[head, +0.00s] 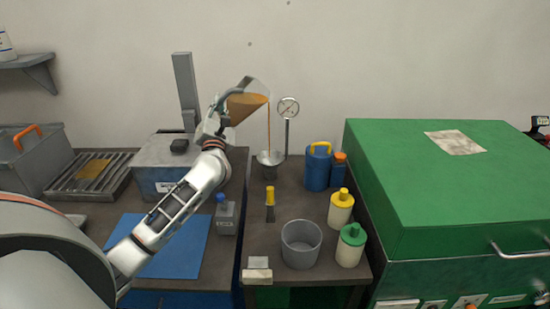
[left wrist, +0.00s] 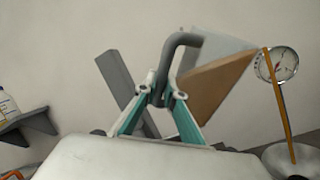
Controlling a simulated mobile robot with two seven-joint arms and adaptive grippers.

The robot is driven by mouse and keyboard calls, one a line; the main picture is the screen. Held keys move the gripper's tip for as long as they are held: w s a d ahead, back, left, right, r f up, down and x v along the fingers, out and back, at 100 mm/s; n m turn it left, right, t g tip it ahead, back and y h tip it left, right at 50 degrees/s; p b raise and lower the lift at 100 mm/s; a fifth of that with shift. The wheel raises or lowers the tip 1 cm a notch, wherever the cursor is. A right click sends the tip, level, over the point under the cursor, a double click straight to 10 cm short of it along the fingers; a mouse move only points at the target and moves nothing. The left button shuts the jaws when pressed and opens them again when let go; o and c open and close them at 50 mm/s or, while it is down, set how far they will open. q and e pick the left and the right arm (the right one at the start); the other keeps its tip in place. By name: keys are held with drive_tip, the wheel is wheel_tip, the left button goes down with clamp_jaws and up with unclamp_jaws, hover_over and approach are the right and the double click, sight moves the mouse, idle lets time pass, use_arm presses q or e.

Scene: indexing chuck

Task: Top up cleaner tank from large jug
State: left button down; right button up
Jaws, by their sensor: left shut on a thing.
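My left gripper (head: 214,118) is shut on the grey handle (left wrist: 184,40) of a large clear jug (head: 256,86). The jug is held in the air, tilted with its mouth toward the right. Orange-brown liquid (head: 246,104) is in it, and a thin stream (head: 269,125) falls from its lip. The stream runs down to a metal funnel (head: 270,158) at the back of the table. In the left wrist view, the stream (left wrist: 278,105) meets the pale funnel (left wrist: 290,160) at lower right. What lies under the funnel is unclear. My right gripper is not in view.
A dial gauge (head: 288,107) on a post stands just right of the stream. A blue jug (head: 318,170), yellow-capped bottle (head: 341,212), green-capped bottle (head: 350,248) and grey bucket (head: 301,246) occupy the table. A large green machine (head: 440,190) bounds the right side.

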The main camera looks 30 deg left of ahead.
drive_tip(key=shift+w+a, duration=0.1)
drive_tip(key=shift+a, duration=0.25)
use_arm(q)
drive_tip(key=shift+b, duration=0.3)
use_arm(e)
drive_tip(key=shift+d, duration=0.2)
use_arm(q)
drive_tip(key=shift+m+t+b, duration=0.3)
drive_tip(key=shift+m, duration=0.2)
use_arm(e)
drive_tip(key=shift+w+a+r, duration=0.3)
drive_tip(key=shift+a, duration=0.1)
use_arm(q)
drive_tip(key=shift+d, duration=0.1)
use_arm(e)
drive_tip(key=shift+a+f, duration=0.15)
use_arm(q)
drive_tip(key=shift+m+t+b, duration=0.3)
drive_tip(key=shift+m+b, duration=0.25)
drive_tip(key=shift+m, duration=0.05)
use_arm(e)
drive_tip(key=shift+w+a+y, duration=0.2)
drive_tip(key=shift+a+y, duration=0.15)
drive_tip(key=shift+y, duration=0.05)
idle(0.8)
use_arm(q)
drive_tip(key=shift+d+r+m+h, duration=0.1)
drive_tip(key=shift+m+h, duration=0.2)
idle(1.0)
